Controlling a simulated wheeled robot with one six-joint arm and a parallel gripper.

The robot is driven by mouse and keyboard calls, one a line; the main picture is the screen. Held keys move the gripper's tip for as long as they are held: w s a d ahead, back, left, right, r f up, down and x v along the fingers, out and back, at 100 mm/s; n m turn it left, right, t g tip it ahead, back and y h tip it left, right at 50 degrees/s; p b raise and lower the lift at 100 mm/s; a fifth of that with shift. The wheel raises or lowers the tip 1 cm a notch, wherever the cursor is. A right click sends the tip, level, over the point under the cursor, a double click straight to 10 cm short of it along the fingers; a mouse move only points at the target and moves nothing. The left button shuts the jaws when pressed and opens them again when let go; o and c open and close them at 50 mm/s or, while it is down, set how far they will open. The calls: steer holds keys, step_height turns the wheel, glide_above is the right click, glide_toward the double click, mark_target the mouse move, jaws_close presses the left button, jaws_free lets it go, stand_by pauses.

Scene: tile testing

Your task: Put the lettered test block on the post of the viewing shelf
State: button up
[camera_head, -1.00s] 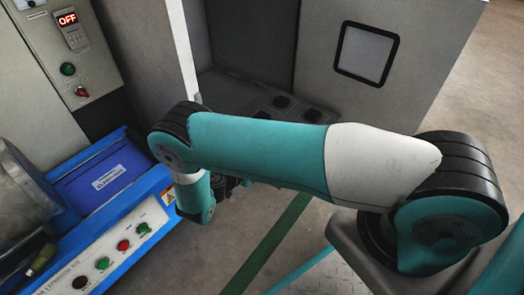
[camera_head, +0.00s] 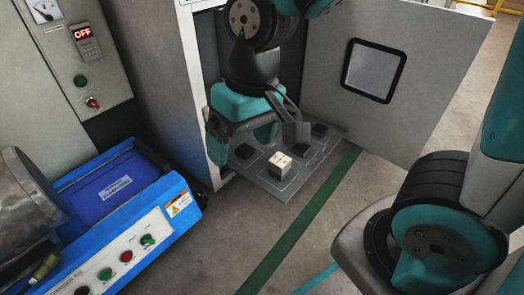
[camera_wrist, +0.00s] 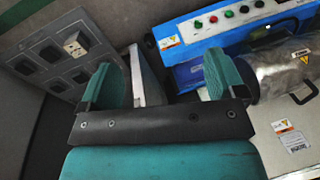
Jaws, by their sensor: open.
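The test block (camera_head: 282,160) is a small pale cube with small dark marks, too small to read. It sits upright on the front row of the grey viewing shelf (camera_head: 268,185), on what looks like one of the posts. In the wrist view the block (camera_wrist: 75,44) shows at upper left, outside the fingers, on the shelf (camera_wrist: 42,82). My gripper (camera_head: 242,138) is open and empty, above and left of the block and apart from it. In the wrist view my gripper (camera_wrist: 162,80) has its two teal fingers wide apart.
Several dark square posts, such as one post (camera_head: 278,139), stand on the shelf. The cabinet's edge (camera_head: 207,110) rises close to my gripper's left. An open door with a window (camera_head: 375,70) is at right. A blue machine (camera_head: 120,235) stands at left. The floor in front is clear.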

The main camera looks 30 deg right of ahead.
steer(key=s+r+n+y, duration=0.1)
steer(key=s+r+n, duration=0.1)
steer(key=s, duration=0.2)
steer(key=s+a+r+n+y, duration=0.1)
steer(key=s+n, duration=0.1)
steer(key=s, duration=0.2)
steer(key=shift+r+n, duration=0.3)
steer(key=shift+r, duration=0.1)
